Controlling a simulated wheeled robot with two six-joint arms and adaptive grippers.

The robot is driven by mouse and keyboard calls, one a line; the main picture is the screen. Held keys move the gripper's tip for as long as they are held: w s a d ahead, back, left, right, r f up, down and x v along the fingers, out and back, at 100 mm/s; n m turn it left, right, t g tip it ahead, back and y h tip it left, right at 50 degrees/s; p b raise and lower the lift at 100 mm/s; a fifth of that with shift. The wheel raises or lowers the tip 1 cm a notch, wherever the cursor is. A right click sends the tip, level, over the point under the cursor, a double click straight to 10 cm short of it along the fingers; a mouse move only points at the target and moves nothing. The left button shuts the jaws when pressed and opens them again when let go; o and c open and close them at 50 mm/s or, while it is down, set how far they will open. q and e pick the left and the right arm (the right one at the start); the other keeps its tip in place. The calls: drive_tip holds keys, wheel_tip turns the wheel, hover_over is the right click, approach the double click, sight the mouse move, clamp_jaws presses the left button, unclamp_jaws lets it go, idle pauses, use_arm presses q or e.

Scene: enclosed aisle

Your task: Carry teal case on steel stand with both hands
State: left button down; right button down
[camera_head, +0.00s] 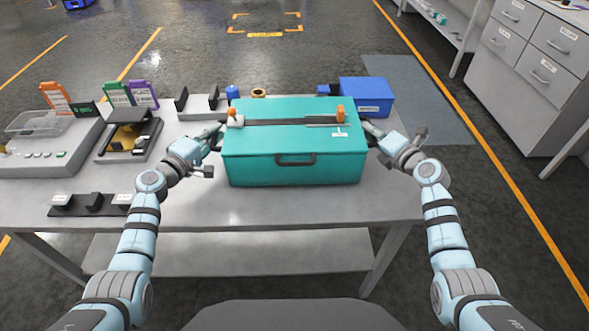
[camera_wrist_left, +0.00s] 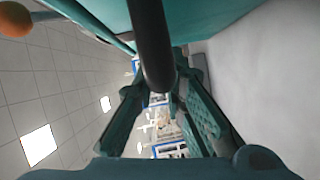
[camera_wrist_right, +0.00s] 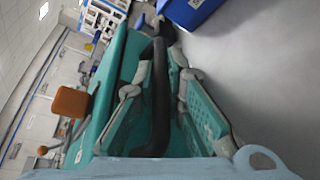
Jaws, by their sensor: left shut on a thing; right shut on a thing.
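The teal case (camera_head: 250,170) is level at the middle of the grey steel stand (camera_head: 300,215), with a dark front handle (camera_head: 295,159) and orange-tipped fittings on its lid. I cannot tell whether its bottom touches the stand. My left gripper (camera_head: 218,132) is at its left side, shut on a dark side handle; this bar (camera_wrist_left: 152,45) runs between the fingers in the left wrist view. My right gripper (camera_head: 366,128) is at its right side, shut on the other dark side handle (camera_wrist_right: 160,100). The case hides parts of both fingers in the head view.
A blue box (camera_head: 367,97) stands close behind the case's right side. A grey fixture with a yellow part (camera_head: 128,136), a clear tray (camera_head: 38,122) and a dark strip rack (camera_head: 93,204) lie left. Drawers (camera_head: 540,60) stand at the right. The aisle floor beyond the stand is open.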

use_arm(q)
drive_tip(key=shift+a+f+b, duration=0.15)
drive_tip(key=shift+f+b, duration=0.25)
drive_tip(key=shift+f, duration=0.3)
use_arm(e)
drive_tip(key=shift+d+f, duration=0.1)
drive_tip(key=shift+f, duration=0.55)
use_arm(q)
drive_tip(key=c, duration=2)
unclamp_jaws()
use_arm(e)
drive_tip(key=c, duration=2)
unclamp_jaws()
use_arm(q)
drive_tip(key=o, duration=0.3)
drive_tip(key=shift+r, duration=0.1)
use_arm(e)
drive_tip(key=o, duration=0.3)
drive_tip(key=shift+r, duration=0.1)
use_arm(q)
drive_tip(key=shift+o, duration=0.2)
drive_tip(key=shift+s, duration=0.1)
use_arm(e)
drive_tip(key=shift+o, duration=0.2)
drive_tip(key=shift+s, duration=0.1)
use_arm(q)
drive_tip(key=shift+s, duration=0.1)
